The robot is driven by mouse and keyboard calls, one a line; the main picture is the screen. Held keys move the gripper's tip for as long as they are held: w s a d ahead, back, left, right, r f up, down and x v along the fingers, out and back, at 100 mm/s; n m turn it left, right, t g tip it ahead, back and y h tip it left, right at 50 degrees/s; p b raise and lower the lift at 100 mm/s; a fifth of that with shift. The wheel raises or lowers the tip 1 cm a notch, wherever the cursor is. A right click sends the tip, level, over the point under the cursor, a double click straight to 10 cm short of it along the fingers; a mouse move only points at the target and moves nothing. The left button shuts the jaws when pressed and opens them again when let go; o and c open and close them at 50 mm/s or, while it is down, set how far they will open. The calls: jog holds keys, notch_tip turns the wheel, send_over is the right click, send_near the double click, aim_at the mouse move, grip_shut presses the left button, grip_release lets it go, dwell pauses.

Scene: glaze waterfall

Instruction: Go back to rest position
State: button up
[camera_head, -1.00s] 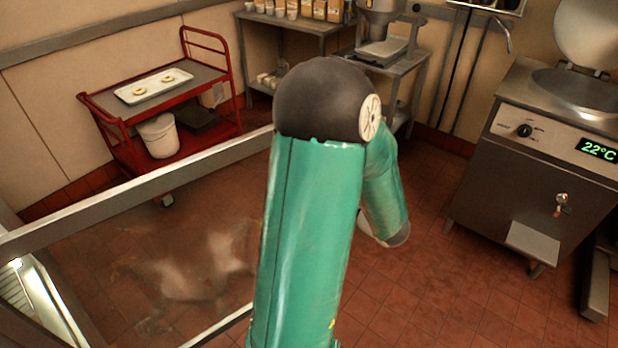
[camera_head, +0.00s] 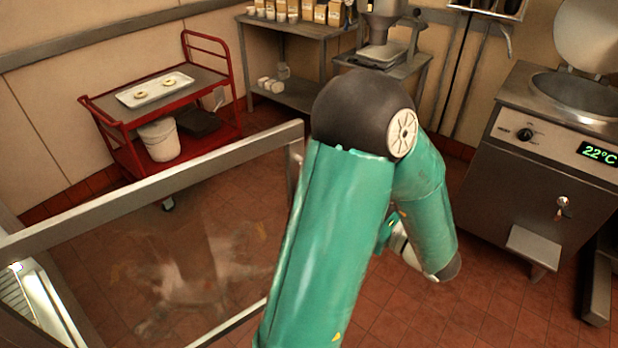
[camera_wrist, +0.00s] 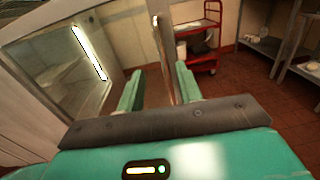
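My gripper (camera_wrist: 158,90) shows in the wrist view with its two green fingers spread well apart. Nothing is between the fingertips except a view of the edge of a glass panel door (camera_wrist: 162,55) behind them. In the head view my green arm rises through the middle and bends down to the right, and the fingers are hidden behind it. The framed glass door (camera_head: 160,185) stands open at the left of the arm. I cannot tell whether the gripper touches the door edge.
A red cart (camera_head: 128,122) with a white tray (camera_head: 155,89) and a white bucket (camera_head: 160,139) stands at the back left. A steel shelf table (camera_head: 290,30) is behind. A steel kettle unit (camera_head: 535,150) reading 22°C stands at the right. The tiled floor between is clear.

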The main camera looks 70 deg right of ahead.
jog(key=w+a+r+n+g+y, duration=0.2)
jog(key=w+a+n+y, duration=0.55)
jog(key=w, duration=0.35)
jog(key=w+a+r+n+g+y, duration=0.1)
jog(key=w+a+n+g+y, duration=0.2)
jog(key=w+a+n+y, duration=0.65)
jog(key=w+a+r+n+g+h, duration=0.2)
jog(key=a+n+h, duration=0.1)
jog(key=a+n, duration=0.4)
jog(key=w+a+r+n+g+h, duration=0.2)
jog(key=w+a+r+n+h, duration=0.1)
jog(key=a+n, duration=0.4)
jog(key=w+a+r+n+g+h, duration=0.1)
jog(key=w+a+r+n+h, duration=0.1)
jog(key=a+n, duration=0.6)
jog(key=shift+w+r+n+g+h, duration=0.3)
jog(key=shift+w+n+g+h, duration=0.1)
jog(key=shift+n+h, duration=0.45)
jog(key=shift+s+d, duration=0.1)
